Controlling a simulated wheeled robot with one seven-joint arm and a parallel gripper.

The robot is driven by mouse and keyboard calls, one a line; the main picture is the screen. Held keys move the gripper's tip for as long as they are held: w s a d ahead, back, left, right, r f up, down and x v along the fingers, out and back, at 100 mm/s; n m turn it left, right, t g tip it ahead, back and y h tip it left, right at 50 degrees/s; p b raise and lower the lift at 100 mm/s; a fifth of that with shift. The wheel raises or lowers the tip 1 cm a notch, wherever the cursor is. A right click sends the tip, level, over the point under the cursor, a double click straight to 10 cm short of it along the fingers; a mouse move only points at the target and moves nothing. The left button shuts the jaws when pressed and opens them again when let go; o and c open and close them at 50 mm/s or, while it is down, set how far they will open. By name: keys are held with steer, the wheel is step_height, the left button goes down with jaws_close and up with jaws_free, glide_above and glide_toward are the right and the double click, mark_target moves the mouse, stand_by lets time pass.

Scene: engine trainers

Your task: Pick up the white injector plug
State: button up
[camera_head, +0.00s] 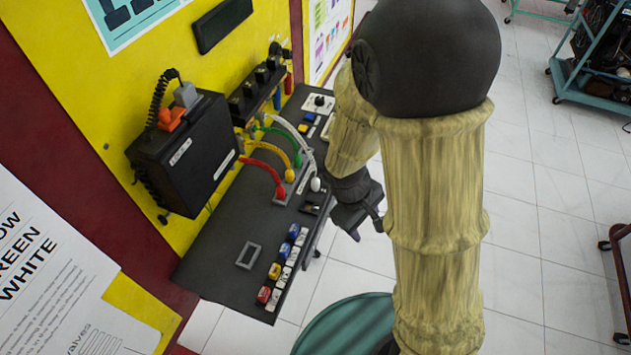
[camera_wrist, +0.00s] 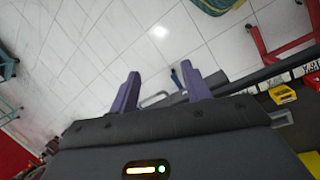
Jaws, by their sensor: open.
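The white injector plug (camera_head: 316,184) is at the end of a white cable, at the right edge of the dark panel's plug row in the head view. In the wrist view my gripper's two purple fingers (camera_wrist: 161,84) are spread, mostly over floor. I cannot make out the white plug there.
The dark bench panel (camera_head: 221,265) carries coloured and white blocks (camera_head: 276,270) near its front edge. A black box (camera_head: 184,152) hangs on the yellow board. A teal cart (camera_head: 590,70) stands far right. The tiled floor right of the bench is mostly clear.

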steer(key=w+a+f+n+t+h+p, duration=0.1)
steer(key=a+f+n+t+h, duration=0.15)
steer(key=n, duration=0.25)
steer(key=w+a+f+n+t+h+p, duration=0.1)
steer(key=w+a+n+h, duration=0.1)
steer(key=a+n, duration=0.25)
steer(key=n+t+y+p, duration=0.1)
steer(key=n+t+p, duration=0.1)
steer(key=n+t, duration=0.8)
glide_toward(314, 185)
steer(key=s+a+r+n+g, duration=0.1)
steer(key=s+a+r+g, duration=0.1)
steer(key=s+a+r, duration=0.1)
steer(key=shift+s+r+n, duration=0.35)
steer(key=shift+s+r, duration=0.1)
steer(key=shift+s, duration=0.1)
steer(key=shift+b, duration=0.3)
steer(key=b+x, duration=0.7)
steer(key=x, duration=0.4)
steer(key=shift+w+f+b, duration=0.2)
steer(key=shift+f+b, duration=0.1)
steer(key=shift+b, duration=0.05)
steer(key=shift+w+d, duration=0.2)
steer(key=shift+w, duration=0.15)
